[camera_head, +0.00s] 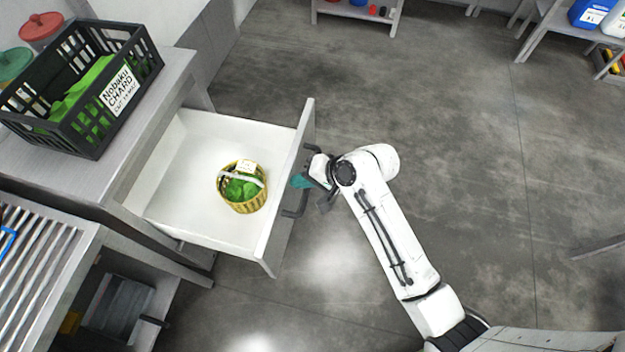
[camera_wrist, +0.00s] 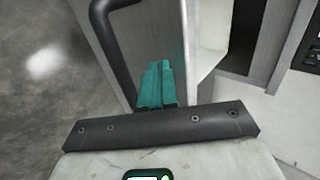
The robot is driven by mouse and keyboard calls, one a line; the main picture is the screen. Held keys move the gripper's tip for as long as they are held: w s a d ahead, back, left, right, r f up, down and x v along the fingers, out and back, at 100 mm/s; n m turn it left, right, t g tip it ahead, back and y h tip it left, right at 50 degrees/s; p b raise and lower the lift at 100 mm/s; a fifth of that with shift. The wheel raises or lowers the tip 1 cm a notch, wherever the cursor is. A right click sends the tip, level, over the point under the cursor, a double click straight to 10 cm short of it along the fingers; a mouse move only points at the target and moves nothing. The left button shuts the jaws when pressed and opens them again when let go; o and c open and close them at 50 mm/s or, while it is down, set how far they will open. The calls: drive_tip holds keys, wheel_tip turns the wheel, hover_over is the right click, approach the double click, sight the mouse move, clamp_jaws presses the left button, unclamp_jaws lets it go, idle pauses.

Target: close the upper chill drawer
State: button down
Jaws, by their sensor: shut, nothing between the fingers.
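The upper chill drawer (camera_head: 190,205) stands pulled far out of the grey cabinet at the left in the head view. Its inside is white and its front panel (camera_head: 289,190) is grey, with a dark bar handle (camera_head: 296,203) on the outer face. A yellow basket (camera_head: 243,187) with green leaves stands inside it. My gripper (camera_head: 302,181) is at the outer side of the front panel, beside the handle. In the wrist view its teal fingers (camera_wrist: 157,88) are together and empty, close to the panel and right of the handle (camera_wrist: 112,40). I cannot tell whether they touch the panel.
A black crate of chard (camera_head: 85,88) sits on the counter above the drawer. A slatted rack (camera_head: 38,255) and a lower open compartment are at the lower left. The concrete floor (camera_head: 470,150) right of the drawer is clear around my arm.

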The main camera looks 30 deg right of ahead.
drive_tip(key=w+a+b, duration=0.9)
drive_tip(key=w+a, duration=1.4)
drive_tip(key=shift+w+a+r, duration=0.15)
drive_tip(key=shift+w+a, duration=0.15)
drive_tip(key=shift+r, duration=0.1)
